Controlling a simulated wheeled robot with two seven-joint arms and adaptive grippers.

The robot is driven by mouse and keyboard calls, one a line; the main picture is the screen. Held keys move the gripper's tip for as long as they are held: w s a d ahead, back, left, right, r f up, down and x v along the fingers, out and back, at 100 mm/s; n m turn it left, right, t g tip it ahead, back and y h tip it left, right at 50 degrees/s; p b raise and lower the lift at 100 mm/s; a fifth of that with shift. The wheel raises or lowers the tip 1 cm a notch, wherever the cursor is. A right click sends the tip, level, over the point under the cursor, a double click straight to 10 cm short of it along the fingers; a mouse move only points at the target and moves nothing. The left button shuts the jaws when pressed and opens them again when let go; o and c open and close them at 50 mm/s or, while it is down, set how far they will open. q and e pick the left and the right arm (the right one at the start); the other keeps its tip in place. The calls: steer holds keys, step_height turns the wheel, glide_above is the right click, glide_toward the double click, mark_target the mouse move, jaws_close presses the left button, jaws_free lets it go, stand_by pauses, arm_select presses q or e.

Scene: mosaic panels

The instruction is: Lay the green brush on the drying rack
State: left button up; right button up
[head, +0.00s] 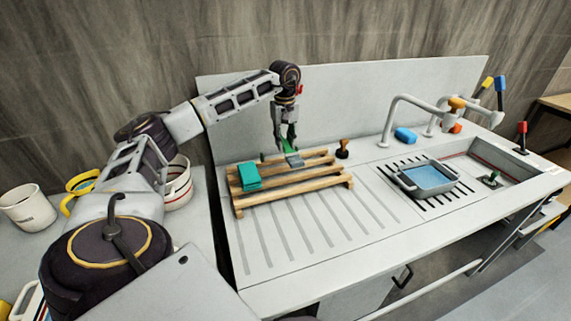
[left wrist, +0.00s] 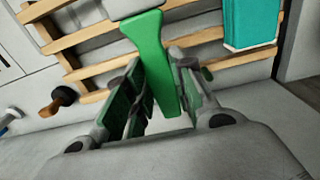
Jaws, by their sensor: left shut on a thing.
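The green brush (head: 289,146) has a flat green handle and a grey head. My left gripper (head: 285,140) is shut on its handle, and the handle (left wrist: 152,60) also shows between the fingers in the left wrist view. The grey head (head: 295,160) is low over the wooden drying rack (head: 300,184), near its back slats; I cannot tell whether it touches them. The rack stands on the ribbed worktop. My right gripper is not in view.
A low back panel rises behind the rack. The rack's right front slats are clear.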

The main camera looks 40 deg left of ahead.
mark_target(285, 143)
arm_select(q)
steer(key=shift+f, duration=1.85)
step_height(285, 143, down, 4)
steer(key=shift+r, duration=0.15)
steer(key=shift+f, duration=0.25)
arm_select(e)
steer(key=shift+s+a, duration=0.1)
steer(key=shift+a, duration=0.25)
arm_select(q)
steer(key=shift+f, duration=0.15)
